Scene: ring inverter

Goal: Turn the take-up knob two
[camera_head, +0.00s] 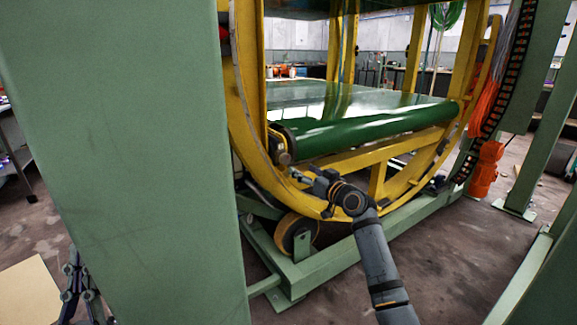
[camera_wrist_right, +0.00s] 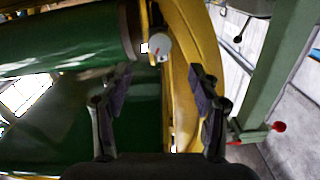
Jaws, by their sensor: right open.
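The take-up knob (camera_wrist_right: 160,46) is a pale round disc with a red mark, at the end of the green roller in the right wrist view. In the head view the knob area (camera_head: 284,158) is small, at the roller's near left end. My right gripper (camera_wrist_right: 160,84) is open, its two fingers apart with nothing between them. The knob lies beyond the fingertips, roughly between their lines. In the head view the right gripper (camera_head: 302,177) is just right of and below the knob. My left gripper (camera_head: 76,268) shows partly at lower left, away from the knob.
A yellow ring frame (camera_head: 243,95) curves around the roller (camera_head: 375,128) and runs close to my right fingers. A green post (camera_head: 120,160) fills the left of the head view. A green base rail (camera_head: 330,262) lies below.

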